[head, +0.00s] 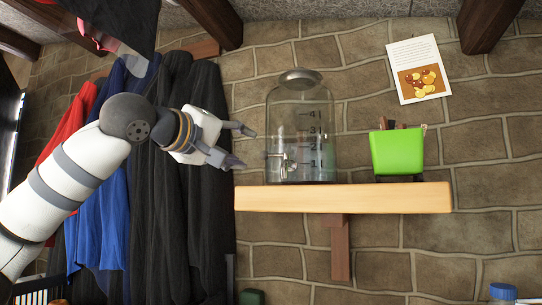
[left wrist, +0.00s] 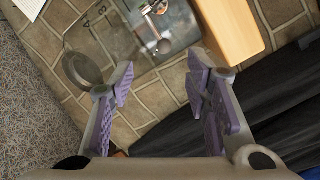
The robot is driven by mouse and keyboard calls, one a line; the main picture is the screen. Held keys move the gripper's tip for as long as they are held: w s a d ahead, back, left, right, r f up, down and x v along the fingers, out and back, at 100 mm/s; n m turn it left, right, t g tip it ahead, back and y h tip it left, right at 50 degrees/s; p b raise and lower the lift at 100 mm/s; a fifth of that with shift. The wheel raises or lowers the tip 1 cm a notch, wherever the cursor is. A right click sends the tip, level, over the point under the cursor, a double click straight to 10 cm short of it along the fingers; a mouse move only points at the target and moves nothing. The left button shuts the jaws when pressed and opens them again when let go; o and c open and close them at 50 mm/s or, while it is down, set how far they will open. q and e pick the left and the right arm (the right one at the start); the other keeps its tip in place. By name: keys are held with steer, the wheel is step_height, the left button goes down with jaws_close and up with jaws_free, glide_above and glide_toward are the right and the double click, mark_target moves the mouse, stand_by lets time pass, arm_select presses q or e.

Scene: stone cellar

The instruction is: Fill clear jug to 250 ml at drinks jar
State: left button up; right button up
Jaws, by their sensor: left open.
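The drinks jar (head: 301,112) is clear glass with a grey lid, a metal tap (head: 284,163) low on its left front and the numbers 1 to 4 up its side. It stands upright on the wooden shelf (head: 340,198). It also shows in the left wrist view (left wrist: 118,38), with its tap (left wrist: 163,45) beyond the fingers. My left gripper (head: 240,147) is open and empty, just left of the jar and apart from it. I cannot make out a liquid level in the jar. I see no clear jug in either view. My right gripper is not in view.
A green container (head: 397,153) stands on the shelf to the right of the jar. A picture sheet (head: 418,68) is on the stone wall. Dark, blue and red garments (head: 185,190) hang behind my left arm. A blue-capped item (head: 503,291) shows at the bottom right.

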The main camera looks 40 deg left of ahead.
mark_target(262, 153)
arm_select(q)
steer(key=w, duration=0.6)
steer(key=w+a, duration=0.1)
steer(key=w, duration=0.2)
steer(key=shift+w+f, duration=0.1)
steer(key=shift+w, duration=0.25)
jaws_close()
